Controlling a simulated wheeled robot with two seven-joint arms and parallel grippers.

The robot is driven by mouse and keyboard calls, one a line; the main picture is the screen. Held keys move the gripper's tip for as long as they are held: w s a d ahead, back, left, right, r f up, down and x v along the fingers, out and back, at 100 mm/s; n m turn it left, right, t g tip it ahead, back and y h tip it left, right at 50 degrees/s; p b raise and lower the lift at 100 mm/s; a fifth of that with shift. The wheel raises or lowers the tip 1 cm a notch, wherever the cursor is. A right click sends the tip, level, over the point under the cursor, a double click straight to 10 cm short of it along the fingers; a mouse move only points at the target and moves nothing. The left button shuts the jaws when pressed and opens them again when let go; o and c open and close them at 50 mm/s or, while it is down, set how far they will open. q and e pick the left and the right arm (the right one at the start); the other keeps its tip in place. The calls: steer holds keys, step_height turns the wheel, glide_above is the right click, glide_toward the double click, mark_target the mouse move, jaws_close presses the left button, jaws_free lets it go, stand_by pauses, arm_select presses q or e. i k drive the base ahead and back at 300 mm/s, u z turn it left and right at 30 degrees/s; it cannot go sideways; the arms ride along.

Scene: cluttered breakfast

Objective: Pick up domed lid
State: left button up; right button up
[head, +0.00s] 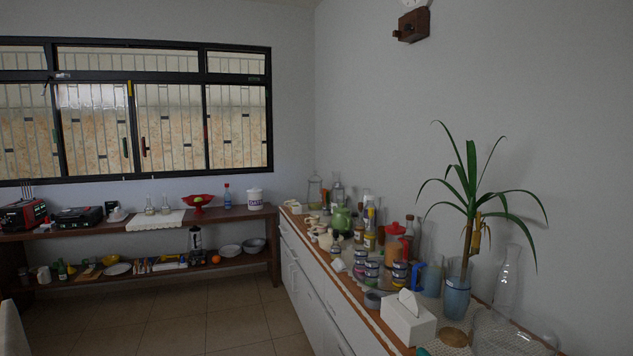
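I cannot make out a domed lid for certain in this view. Many small items crowd the long sideboard (352,308) along the right wall, among them a round green pot (341,220) near its far part. A clear glass vessel (315,192) stands at the sideboard's far end, too small to tell whether it is a domed lid. Neither of my grippers is in view.
A tissue box (408,320), a plant in a blue glass (457,297) and an orange-red jug (396,245) stand on the sideboard. A low wooden shelf (240,217) under the window holds a red bowl (197,201) and a white canister (254,198). The tiled floor (190,325) is clear.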

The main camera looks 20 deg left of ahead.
mark_target(315, 178)
steer(key=u, duration=1.45)
steer(key=i, duration=6.15)
steer(key=z, duration=2.8)
steer(key=i, duration=0.5)
steer(key=u, duration=0.4)
